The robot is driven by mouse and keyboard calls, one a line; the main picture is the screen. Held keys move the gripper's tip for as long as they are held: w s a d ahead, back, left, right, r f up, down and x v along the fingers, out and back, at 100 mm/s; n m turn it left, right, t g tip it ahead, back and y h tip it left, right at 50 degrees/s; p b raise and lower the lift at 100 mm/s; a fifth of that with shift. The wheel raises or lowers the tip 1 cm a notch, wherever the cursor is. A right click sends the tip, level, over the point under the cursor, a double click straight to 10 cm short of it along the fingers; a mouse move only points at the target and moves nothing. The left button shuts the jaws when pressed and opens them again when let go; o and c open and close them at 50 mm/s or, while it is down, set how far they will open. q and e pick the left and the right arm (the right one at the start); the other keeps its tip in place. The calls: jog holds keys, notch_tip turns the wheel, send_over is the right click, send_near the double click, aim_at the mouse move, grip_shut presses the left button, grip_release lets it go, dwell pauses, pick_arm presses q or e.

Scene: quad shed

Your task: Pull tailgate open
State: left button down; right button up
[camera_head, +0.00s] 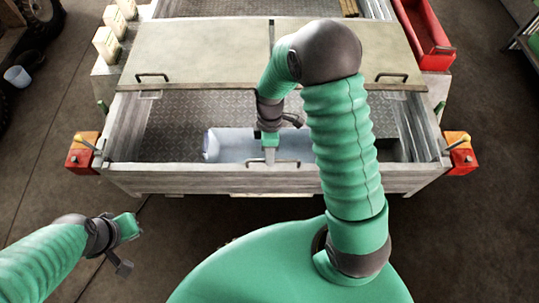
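The tailgate (170,180) is the pale grey panel across the near end of the truck bed. It stands upright between the two side walls. A dark handle (289,163) sits at the middle of its top edge. My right gripper (269,156) points down at the handle, its fingertips overlapping it in the picture. I cannot tell whether the fingers are closed around it. My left gripper (128,245) is out at the lower left, in front of the tailgate and away from it. It holds nothing I can see, and its finger gap is unclear.
A white-blue container (228,144) lies in the bed behind the tailgate. A beige cover (200,52) with handles spans the bed beyond. Orange-red corner boxes (83,152) (459,153) flank the tailgate. A red bin (426,35) is at the right. Floor before the tailgate is clear.

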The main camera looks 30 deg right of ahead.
jog(key=shift+s+f, duration=0.15)
jog(key=shift+f, duration=0.4)
jog(key=shift+d+f, duration=0.15)
jog(key=shift+f, duration=0.1)
jog(key=shift+c, duration=0.4)
grip_shut()
jog(key=shift+r, duration=0.1)
